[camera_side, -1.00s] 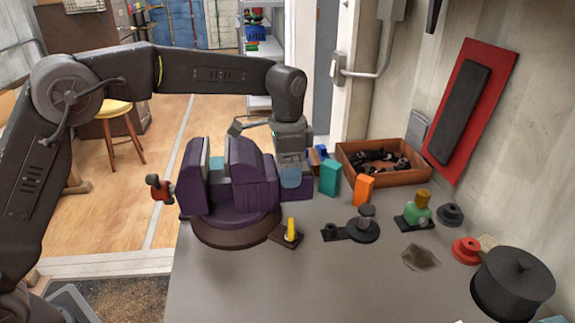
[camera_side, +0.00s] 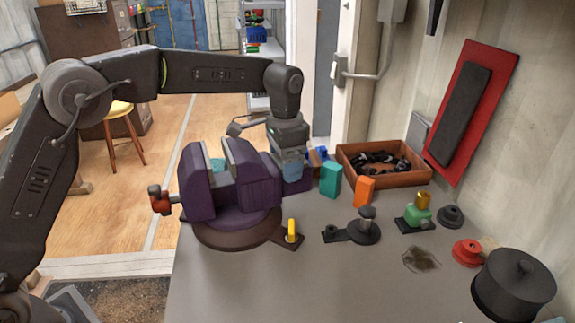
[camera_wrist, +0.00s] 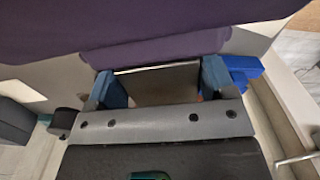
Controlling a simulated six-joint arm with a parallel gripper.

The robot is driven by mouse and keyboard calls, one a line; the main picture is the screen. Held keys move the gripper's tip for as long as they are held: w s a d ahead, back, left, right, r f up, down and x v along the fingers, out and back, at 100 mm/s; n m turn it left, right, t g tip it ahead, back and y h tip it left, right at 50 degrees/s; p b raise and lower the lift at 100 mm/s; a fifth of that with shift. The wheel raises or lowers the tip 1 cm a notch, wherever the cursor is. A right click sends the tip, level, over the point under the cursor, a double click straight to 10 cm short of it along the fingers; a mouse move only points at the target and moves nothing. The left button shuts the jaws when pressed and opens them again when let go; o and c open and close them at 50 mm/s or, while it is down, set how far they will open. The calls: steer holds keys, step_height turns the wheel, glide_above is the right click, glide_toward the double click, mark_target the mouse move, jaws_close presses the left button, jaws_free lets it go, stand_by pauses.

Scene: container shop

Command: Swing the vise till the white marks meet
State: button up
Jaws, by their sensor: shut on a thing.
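The purple vise (camera_side: 240,195) stands on a round brown base (camera_side: 235,234) at the table's left edge, its jaws apart and its red-and-grey handle (camera_side: 160,200) at the left. My gripper (camera_side: 291,172) is at the vise's right rear end. In the wrist view my gripper (camera_wrist: 158,68) has its two blue fingers on either side of a purple part of the vise (camera_wrist: 155,50), shut on it. The exact contact is partly hidden. I cannot make out the white marks in either view.
A yellow peg (camera_side: 291,229) stands on a dark plate by the base. Teal (camera_side: 331,180) and orange (camera_side: 364,191) blocks stand to the right, before a wooden tray (camera_side: 400,178) of dark parts. A black round pot (camera_side: 513,285) is at front right. The front table is clear.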

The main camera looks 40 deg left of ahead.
steer(key=a+n, duration=0.1)
steer(key=w+a+n, duration=0.1)
steer(key=a+n, duration=0.1)
steer(key=shift+w+a, duration=0.1)
steer(key=shift+w, duration=0.1)
steer(key=shift+w+a+r+n, duration=0.1)
steer(key=shift+w+a+n, duration=0.05)
steer(key=shift+a+n, duration=0.7)
steer(key=shift+w+a+n, duration=0.1)
steer(key=shift+a+n, duration=0.6)
steer(key=shift+n, duration=0.25)
steer(key=o, duration=1.2)
steer(key=shift+o, duration=0.2)
step_height(320, 180, up, 14)
steer(key=shift+s, duration=0.1)
